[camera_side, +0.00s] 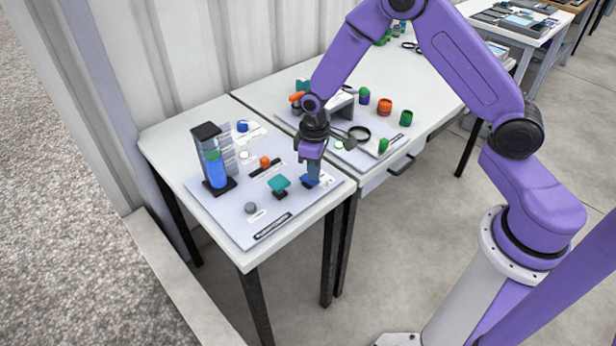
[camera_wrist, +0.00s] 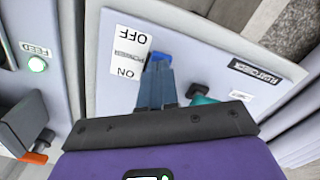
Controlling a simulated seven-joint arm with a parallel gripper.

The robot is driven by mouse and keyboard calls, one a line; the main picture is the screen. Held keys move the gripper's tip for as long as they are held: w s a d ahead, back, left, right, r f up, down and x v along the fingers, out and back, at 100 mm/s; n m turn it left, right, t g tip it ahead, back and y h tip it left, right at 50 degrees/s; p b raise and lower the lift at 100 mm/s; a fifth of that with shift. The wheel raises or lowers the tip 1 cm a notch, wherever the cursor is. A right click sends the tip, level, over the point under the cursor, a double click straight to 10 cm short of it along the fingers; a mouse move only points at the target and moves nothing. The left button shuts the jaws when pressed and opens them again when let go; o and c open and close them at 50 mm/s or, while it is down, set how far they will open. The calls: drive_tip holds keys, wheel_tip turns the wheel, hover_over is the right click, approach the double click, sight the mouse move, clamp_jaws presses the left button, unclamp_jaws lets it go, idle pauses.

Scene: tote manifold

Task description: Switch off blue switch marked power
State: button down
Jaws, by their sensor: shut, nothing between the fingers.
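The blue switch (camera_side: 306,183) is on the grey panel at the right side of the near table. In the wrist view the switch (camera_wrist: 161,57) shows just past my fingertips, beside a white label (camera_wrist: 124,48) reading OFF, POWER and ON, upside down. My gripper (camera_side: 313,181) points down at the switch, shut and empty. In the wrist view its fingertips (camera_wrist: 159,68) overlap the switch's near part and hide it. I cannot tell whether they touch it or which way the switch is tilted.
A teal knob (camera_side: 279,183) stands close to the left of my gripper. A dark column with a blue cylinder (camera_side: 215,171) stands at the panel's left. An orange knob (camera_side: 265,161) is behind. A lit green FEED button (camera_wrist: 37,64) is on the neighbouring panel.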

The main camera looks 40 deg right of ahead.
drive_tip(key=shift+f, duration=0.7)
idle(0.4)
drive_tip(key=shift+r, duration=3.55)
drive_tip(key=shift+s+a+r, duration=0.1)
drive_tip(key=shift+s+r, duration=0.05)
drive_tip(key=s+a+r+n, duration=0.3)
drive_tip(key=s+r, duration=0.7)
drive_tip(key=s, duration=0.5)
drive_tip(key=s+d+r+n, duration=0.1)
drive_tip(key=s+d, duration=0.1)
drive_tip(key=s, duration=0.5)
drive_tip(key=s+d+r+n, duration=0.2)
drive_tip(key=s+d, duration=0.1)
drive_tip(key=s, duration=0.4)
drive_tip(key=shift+s+r+n, duration=0.2)
drive_tip(key=shift+r+n, duration=0.05)
drive_tip(key=shift+n, duration=0.05)
